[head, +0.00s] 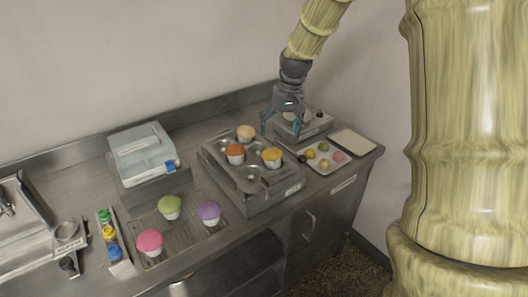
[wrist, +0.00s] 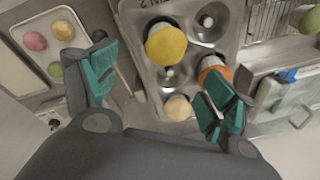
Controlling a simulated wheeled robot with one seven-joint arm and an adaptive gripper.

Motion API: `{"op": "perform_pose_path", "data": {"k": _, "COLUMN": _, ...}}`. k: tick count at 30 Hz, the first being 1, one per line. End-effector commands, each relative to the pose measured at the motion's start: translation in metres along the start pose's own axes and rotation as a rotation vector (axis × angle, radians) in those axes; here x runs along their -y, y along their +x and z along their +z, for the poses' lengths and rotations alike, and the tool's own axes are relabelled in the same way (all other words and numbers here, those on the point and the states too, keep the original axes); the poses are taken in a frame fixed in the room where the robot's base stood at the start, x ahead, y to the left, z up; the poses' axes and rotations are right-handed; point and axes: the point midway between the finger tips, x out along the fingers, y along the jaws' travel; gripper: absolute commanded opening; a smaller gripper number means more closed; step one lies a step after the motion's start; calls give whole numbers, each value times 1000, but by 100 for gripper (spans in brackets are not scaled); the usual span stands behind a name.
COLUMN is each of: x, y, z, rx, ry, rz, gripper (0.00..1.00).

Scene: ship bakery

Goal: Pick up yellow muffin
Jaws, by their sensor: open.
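The yellow muffin (head: 271,157) sits in a cup of the metal muffin tray (head: 216,152), at the tray's right side in the head view. In the wrist view the yellow muffin (wrist: 166,45) lies beyond the fingertips, between them from left to right. My gripper (head: 283,118) is open and empty above the counter's back, by the tray's far right corner. In the wrist view its teal fingers (wrist: 160,90) are spread wide. An orange muffin (head: 235,153) and a pale peach muffin (head: 245,132) share the tray; the orange one is partly behind the right finger in the wrist view.
Pink (head: 149,240), green (head: 169,206) and purple (head: 209,212) muffins stand on a wire rack at front left. A small tray of colored balls (head: 322,157) lies right of the muffin tray. A lidded box (head: 143,152) stands to the left. The wall is close behind.

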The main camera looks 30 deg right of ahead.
Motion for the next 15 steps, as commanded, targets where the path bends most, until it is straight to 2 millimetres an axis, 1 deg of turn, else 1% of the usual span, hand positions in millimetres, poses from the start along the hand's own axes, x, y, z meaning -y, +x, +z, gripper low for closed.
{"op": "perform_pose_path", "data": {"k": 2, "x": 4, "y": 7, "z": 0, "rx": 4, "ry": -5, "rz": -1, "gripper": 84}}
{"op": "perform_pose_path", "data": {"k": 6, "x": 13, "y": 27, "z": 0, "rx": 6, "ry": -16, "rz": -2, "gripper": 84}}
{"op": "perform_pose_path", "data": {"k": 9, "x": 16, "y": 39, "z": -1, "rx": 5, "ry": -19, "rz": -2, "gripper": 84}}
{"op": "perform_pose_path", "data": {"k": 12, "x": 17, "y": 48, "z": -1, "rx": 5, "ry": -21, "rz": -2, "gripper": 84}}
{"op": "perform_pose_path", "data": {"k": 15, "x": 16, "y": 53, "z": -1, "rx": 3, "ry": -20, "rz": -3, "gripper": 84}}
